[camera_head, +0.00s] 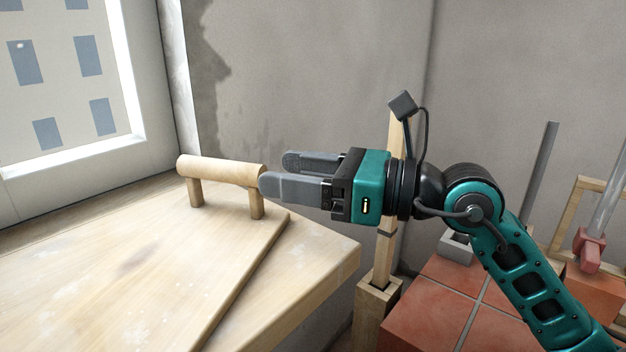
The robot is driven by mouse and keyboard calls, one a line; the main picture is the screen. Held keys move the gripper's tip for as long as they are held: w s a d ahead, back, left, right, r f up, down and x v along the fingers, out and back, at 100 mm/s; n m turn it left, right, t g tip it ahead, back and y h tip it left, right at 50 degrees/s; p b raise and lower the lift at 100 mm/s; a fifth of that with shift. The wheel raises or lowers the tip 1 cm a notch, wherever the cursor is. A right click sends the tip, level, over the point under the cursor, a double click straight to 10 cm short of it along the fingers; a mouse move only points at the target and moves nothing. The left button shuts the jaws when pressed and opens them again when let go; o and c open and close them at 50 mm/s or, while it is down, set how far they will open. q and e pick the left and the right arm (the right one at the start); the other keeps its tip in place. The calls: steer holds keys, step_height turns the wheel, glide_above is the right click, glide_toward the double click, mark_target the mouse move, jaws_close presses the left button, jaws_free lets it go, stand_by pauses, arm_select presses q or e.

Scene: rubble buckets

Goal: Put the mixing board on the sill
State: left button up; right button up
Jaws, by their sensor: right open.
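The mixing board (150,265) is a pale wooden slab with a round bar handle (222,170) raised on two short posts. It lies flat on a light wooden ledge below the window, which looks like the sill (310,270). The board's right edge runs slantwise, with a bare strip of the sill to its right. My right gripper (277,173) is open and empty, its grey fingers pointing left. Its nearer fingertip is close to the handle's right end; I cannot tell whether they touch. The front of the board is cut off by the frame. My left gripper is out of view.
The window (75,75) stands at the left and a grey plaster wall (310,80) behind. A wooden post (375,310) stands right of the sill. Stacked red tiles (450,300) and a red clamp (587,250) are at the lower right, under and behind my arm.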

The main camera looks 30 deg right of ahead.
steer(key=shift+v, duration=1.05)
steer(key=shift+s+d, duration=0.1)
